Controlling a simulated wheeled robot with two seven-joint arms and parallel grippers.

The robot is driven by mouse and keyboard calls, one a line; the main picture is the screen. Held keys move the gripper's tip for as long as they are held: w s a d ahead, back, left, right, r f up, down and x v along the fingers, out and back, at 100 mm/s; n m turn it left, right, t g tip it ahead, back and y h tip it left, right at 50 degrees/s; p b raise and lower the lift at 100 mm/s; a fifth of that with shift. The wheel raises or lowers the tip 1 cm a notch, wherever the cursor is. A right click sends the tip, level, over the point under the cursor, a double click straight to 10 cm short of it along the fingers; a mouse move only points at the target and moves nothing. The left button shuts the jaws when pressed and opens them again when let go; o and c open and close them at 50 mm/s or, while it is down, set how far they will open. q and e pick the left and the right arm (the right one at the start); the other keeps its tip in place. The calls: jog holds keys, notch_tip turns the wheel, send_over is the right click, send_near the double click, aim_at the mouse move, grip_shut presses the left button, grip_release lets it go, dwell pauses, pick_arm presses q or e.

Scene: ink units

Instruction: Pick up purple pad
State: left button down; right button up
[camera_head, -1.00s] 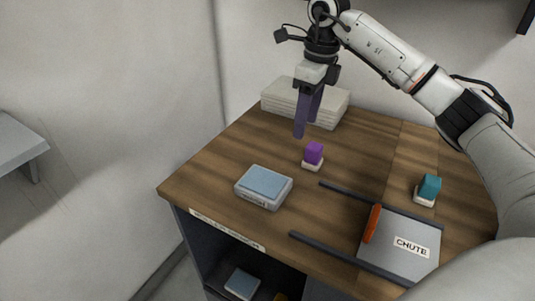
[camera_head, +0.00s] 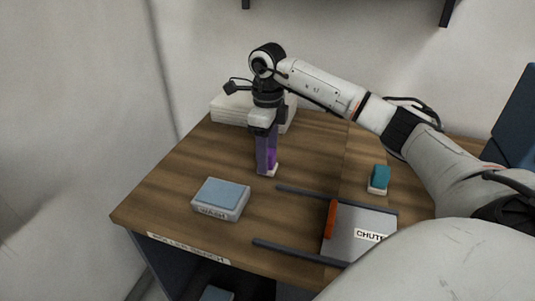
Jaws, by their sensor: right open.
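The purple pad (camera_head: 271,157) sits on a small white base (camera_head: 270,172) on the wooden bench, left of the middle. My right gripper (camera_head: 266,166) points straight down over it, with its purple-grey fingers around or right beside the pad. The fingers are open. They hide most of the pad, so I cannot tell whether they touch it. My left gripper is not in view.
A blue-topped box marked WASH (camera_head: 221,197) lies at the front left. A teal block (camera_head: 380,176) on a white base stands at the right. A grey CHUTE plate (camera_head: 350,237) with an orange bar (camera_head: 330,219) and dark rails is in front. A white stack (camera_head: 232,109) stands behind.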

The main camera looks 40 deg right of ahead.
jog(key=shift+c, duration=0.6)
jog(key=c, duration=1)
jog(key=shift+c, duration=0.2)
notch_tip(320, 180, up, 10)
jog(key=shift+o, duration=1.3)
jog(key=shift+c, duration=0.8)
